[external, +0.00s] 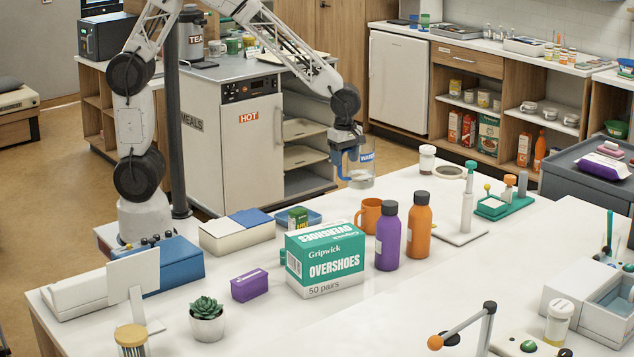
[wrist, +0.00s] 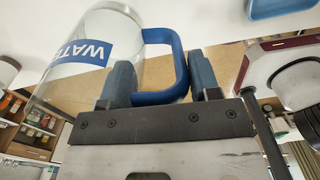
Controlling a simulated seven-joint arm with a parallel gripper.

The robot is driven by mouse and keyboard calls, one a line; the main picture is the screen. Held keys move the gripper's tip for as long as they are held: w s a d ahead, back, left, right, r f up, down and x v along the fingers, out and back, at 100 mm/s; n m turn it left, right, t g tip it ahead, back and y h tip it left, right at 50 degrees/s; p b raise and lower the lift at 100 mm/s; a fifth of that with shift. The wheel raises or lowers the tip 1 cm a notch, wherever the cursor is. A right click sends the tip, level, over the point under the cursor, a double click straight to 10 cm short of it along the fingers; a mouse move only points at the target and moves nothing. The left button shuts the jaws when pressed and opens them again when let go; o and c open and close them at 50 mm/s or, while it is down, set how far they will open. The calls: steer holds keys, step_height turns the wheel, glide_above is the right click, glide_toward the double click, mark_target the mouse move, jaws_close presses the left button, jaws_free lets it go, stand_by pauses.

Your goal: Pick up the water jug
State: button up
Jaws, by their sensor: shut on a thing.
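The water jug (external: 361,174) is clear, with a blue "WATER" label and a blue handle. In the external view it is upright near the far edge of the white table, below my gripper (external: 345,147). Whether its base touches the table is not clear. In the wrist view the jug (wrist: 92,50) is at upper left, and its blue handle runs between the two fingers of my gripper (wrist: 163,82). My gripper is shut on the handle. The jug's base is out of the wrist view.
A white-lidded jar (external: 427,159) stands right of the jug. An orange mug (external: 371,216), a purple bottle (external: 388,238), an orange bottle (external: 419,232) and an overshoes box (external: 325,260) stand nearer the camera. A meal cart (external: 250,150) is beyond the table.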

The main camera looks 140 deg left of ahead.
steer(key=shift+s+d+r, duration=0.15)
steer(key=shift+s+d, duration=0.85)
steer(key=shift+d, duration=0.1)
steer(key=shift+s+d, duration=0.1)
stand_by(0.5)
